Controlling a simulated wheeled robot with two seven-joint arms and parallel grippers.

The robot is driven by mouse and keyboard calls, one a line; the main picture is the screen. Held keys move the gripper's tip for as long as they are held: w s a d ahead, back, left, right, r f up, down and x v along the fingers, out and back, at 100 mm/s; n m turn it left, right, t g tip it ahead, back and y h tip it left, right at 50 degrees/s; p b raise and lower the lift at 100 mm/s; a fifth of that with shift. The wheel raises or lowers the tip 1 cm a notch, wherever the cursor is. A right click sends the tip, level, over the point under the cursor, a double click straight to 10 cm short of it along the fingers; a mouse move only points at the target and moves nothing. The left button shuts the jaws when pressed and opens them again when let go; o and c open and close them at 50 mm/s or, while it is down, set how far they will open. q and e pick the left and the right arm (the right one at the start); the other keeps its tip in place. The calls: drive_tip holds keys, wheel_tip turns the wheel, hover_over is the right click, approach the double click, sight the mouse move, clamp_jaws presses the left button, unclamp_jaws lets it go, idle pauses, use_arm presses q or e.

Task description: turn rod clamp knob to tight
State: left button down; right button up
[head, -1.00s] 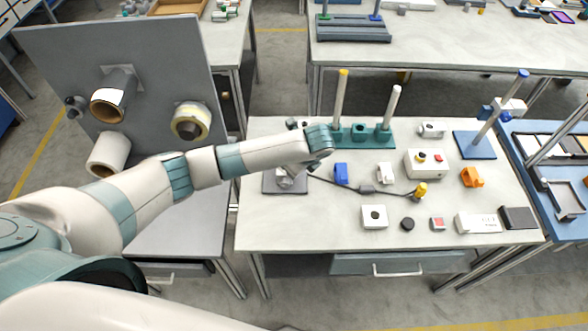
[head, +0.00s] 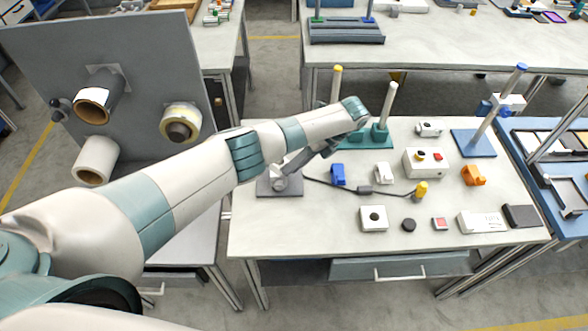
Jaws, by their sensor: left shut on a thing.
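A slanted rod (head: 497,113) with a blue tip stands on a blue base (head: 463,150) at the table's right. A white clamp block (head: 513,102) sits on it, with a small blue knob (head: 484,108) at its left; the knob's setting is too small to read. My left gripper (head: 312,153) is far left of this stand, below my bent wrist. It is shut on what looks like a pale slanted bar (head: 297,162) rising from a grey-plate device (head: 280,192). The fingertips are small and partly hidden. My right gripper is out of view.
A green base (head: 372,143) with two upright rods stands behind my wrist. A grey panel with rolls (head: 110,80) stands left.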

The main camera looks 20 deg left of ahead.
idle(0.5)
use_arm(q)
drive_tip(key=c, duration=1.8)
unclamp_jaws()
drive_tip(key=shift+c, duration=0.2)
drive_tip(key=v, duration=1.7)
drive_tip(key=shift+w+b, duration=0.25)
drive_tip(key=shift+b, duration=0.1)
drive_tip(key=shift+r, duration=0.1)
